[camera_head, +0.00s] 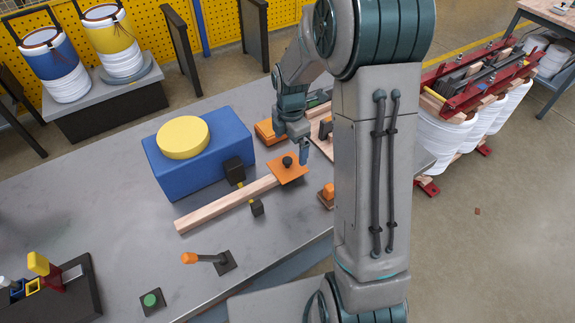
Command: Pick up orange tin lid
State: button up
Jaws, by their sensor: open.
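The orange tin lid (284,173) is a flat orange square with a dark round knob (287,161) on top. It is at the right end of a pale wooden beam (225,208) on the grey table. Whether it rests on the beam or on something beneath it I cannot tell. My gripper (305,153) points down just right of and behind the knob, apart from it in the picture. It is open, with nothing seen between its fingers. My arm hides part of the table to the right.
A blue box (205,160) with a yellow round lid (183,137) stands left of the beam. A black clamp (235,171) is at the beam. Orange pieces (267,131) lie behind my gripper. An orange-tipped lever (205,258) and a green button (151,300) are in front.

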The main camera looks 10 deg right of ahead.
aim_at(291, 159)
jog(key=shift+d+f+p, duration=0.1)
jog(key=shift+f+p, duration=0.45)
jog(key=shift+f, duration=3)
jog(key=c, duration=0.9)
jog(key=shift+r, duration=0.1)
